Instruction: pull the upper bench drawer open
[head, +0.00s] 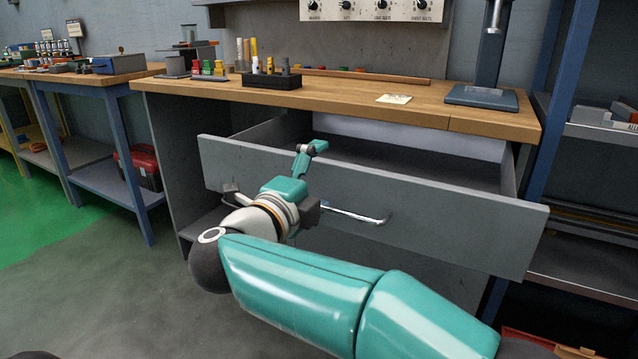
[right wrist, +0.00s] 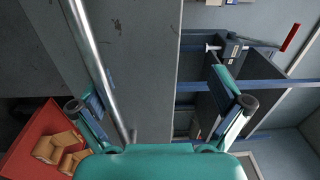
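The upper bench drawer (head: 440,212) stands pulled well out from under the wooden bench top, with its inside showing from above. Its grey front carries a metal bar handle (head: 350,215), which also runs down the right wrist view (right wrist: 92,50). My right gripper (head: 275,168) is at the drawer front, with one finger above the front's top edge. In the right wrist view the gripper (right wrist: 160,95) has its fingers spread wide. The bar passes close beside the left finger there; I cannot tell if they touch. My left gripper is not in view.
The wooden bench top (head: 350,92) holds a black tool block (head: 271,81), a white card (head: 394,99) and a dark stand (head: 481,97). A blue-framed shelf stands close on the right. A red bin (right wrist: 35,140) with boxes is low down. Floor at left is clear.

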